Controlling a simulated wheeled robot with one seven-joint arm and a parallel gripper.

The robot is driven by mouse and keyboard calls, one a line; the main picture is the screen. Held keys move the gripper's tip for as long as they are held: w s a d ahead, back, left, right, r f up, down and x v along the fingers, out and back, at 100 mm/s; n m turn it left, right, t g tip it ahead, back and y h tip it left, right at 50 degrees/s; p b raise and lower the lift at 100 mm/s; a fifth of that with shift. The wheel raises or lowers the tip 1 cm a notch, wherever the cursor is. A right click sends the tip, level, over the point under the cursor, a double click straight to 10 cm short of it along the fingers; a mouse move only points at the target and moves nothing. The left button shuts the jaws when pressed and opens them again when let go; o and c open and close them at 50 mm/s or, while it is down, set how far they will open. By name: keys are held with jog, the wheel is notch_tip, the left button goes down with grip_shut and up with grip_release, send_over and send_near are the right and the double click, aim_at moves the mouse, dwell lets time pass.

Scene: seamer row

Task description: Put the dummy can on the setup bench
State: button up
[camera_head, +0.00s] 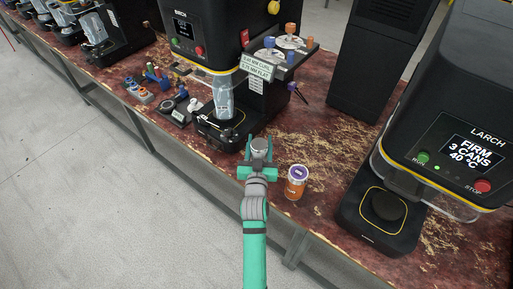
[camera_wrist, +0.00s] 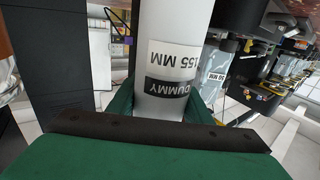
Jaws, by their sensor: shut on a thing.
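My gripper (camera_head: 258,167) is shut on the dummy can (camera_head: 259,146), a grey-white cylinder. In the wrist view the dummy can (camera_wrist: 172,50) rises between the green fingers, and its labels read "155 MM" and "DUMMY", upside down in the picture. In the head view the gripper hides most of the can, and I cannot tell whether its base touches anything. A long bench with a worn red-brown top (camera_head: 325,175) runs behind and beside the gripper. No sign in view marks it as the setup bench.
An orange can with a purple lid (camera_head: 296,182) stands right of my gripper. A black seamer (camera_head: 205,40) holding a clear can (camera_head: 223,98) stands behind. Another seamer (camera_head: 450,130) is at right, its screen reading "FIRM 3 CANS 40 °C". Small tools (camera_head: 160,95) lie at left. Grey floor is clear.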

jog(key=shift+w+a+f, duration=0.15)
jog(key=shift+w+f, duration=0.2)
jog(key=shift+f, duration=0.6)
jog(key=shift+w+a+f, duration=0.1)
jog(key=shift+w+f, duration=0.2)
jog(key=shift+f, duration=0.6)
jog(key=shift+w+a+f, duration=0.15)
jog(key=shift+w+f, duration=0.2)
jog(key=shift+f, duration=0.6)
jog(key=o, duration=0.9)
jog(key=shift+f, duration=0.1)
jog(key=shift+o, duration=1.4)
jog(key=shift+a, duration=0.25)
